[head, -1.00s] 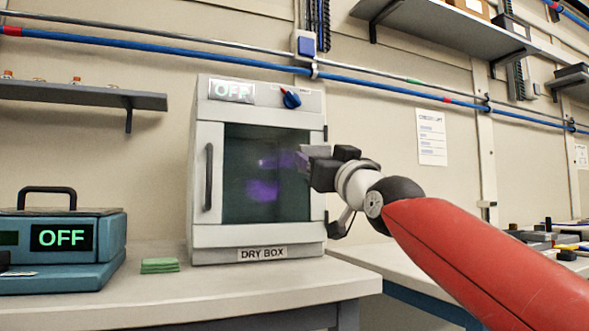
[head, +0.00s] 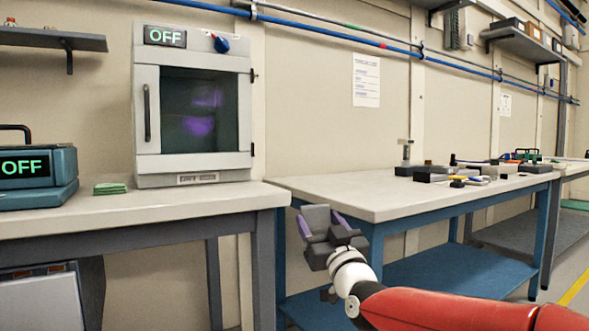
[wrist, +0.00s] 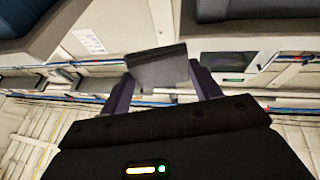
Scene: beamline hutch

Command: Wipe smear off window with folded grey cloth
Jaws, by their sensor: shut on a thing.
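The dry box (head: 193,172) stands on the left bench with its door closed. Its dark window (head: 175,105) carries a purple smear (head: 200,126), with a fainter patch above it. My gripper (head: 318,222) is low in front of the right bench's near left corner, well apart from the window. It is shut on the folded grey cloth (wrist: 158,68), which shows as a flat grey piece between the purple-sided fingers in the wrist view. In the head view the cloth is hard to tell from the grey gripper parts.
A folded green cloth (head: 110,188) lies left of the dry box. A blue instrument (head: 35,180) reading OFF stands farther left. The right bench (head: 350,193) holds several small items at its far end; its near part is clear. A gap separates the two benches.

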